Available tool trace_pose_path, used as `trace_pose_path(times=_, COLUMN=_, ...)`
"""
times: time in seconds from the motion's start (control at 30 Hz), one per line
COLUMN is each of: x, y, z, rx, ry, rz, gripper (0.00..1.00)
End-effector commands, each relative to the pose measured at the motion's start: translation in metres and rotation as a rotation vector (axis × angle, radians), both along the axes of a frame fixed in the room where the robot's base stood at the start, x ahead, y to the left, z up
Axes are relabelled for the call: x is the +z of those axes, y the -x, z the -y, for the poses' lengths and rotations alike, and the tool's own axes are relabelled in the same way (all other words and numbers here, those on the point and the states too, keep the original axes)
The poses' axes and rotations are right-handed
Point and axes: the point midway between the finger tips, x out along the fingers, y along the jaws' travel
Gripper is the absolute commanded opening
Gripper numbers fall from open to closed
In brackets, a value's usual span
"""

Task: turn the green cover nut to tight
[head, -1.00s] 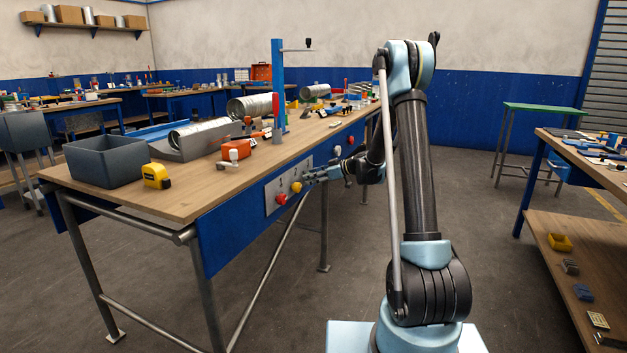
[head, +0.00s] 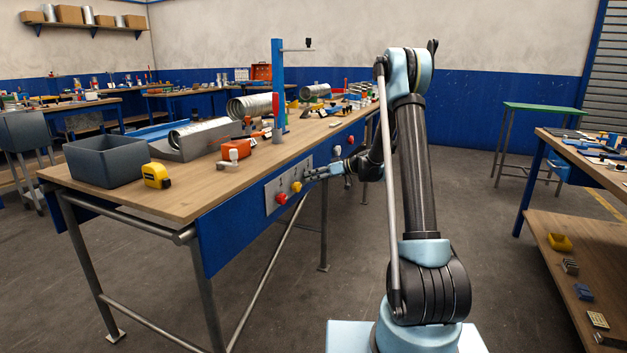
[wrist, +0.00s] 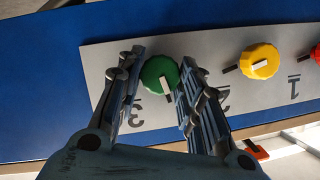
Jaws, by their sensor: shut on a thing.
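The green cover nut (wrist: 153,73) is a round, lobed knob with a white bar on its face, on a grey panel (wrist: 215,65) beside a printed 3. In the wrist view the white bar lies towards the nut's lower right side. My gripper (wrist: 161,60) has one finger on each side of the nut and is shut on it. In the head view my gripper (head: 314,174) is at the panel on the bench front, and the green nut cannot be made out there.
A yellow nut (wrist: 259,61) by a printed 2 and a red nut (wrist: 317,53) by a 1 sit on the same panel, to the right in the wrist view. Above the panel, the bench top (head: 205,192) holds an orange tool (head: 236,150) and a blue post (head: 278,90).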

Motion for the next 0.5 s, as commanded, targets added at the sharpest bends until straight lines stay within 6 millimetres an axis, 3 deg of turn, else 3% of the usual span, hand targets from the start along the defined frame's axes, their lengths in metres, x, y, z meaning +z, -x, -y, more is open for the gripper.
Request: trace_pose_path(times=0.5, x=-0.0025, y=-0.0080, z=0.0032, rx=-0.008, ry=-0.170, rz=-0.461, gripper=0.10)
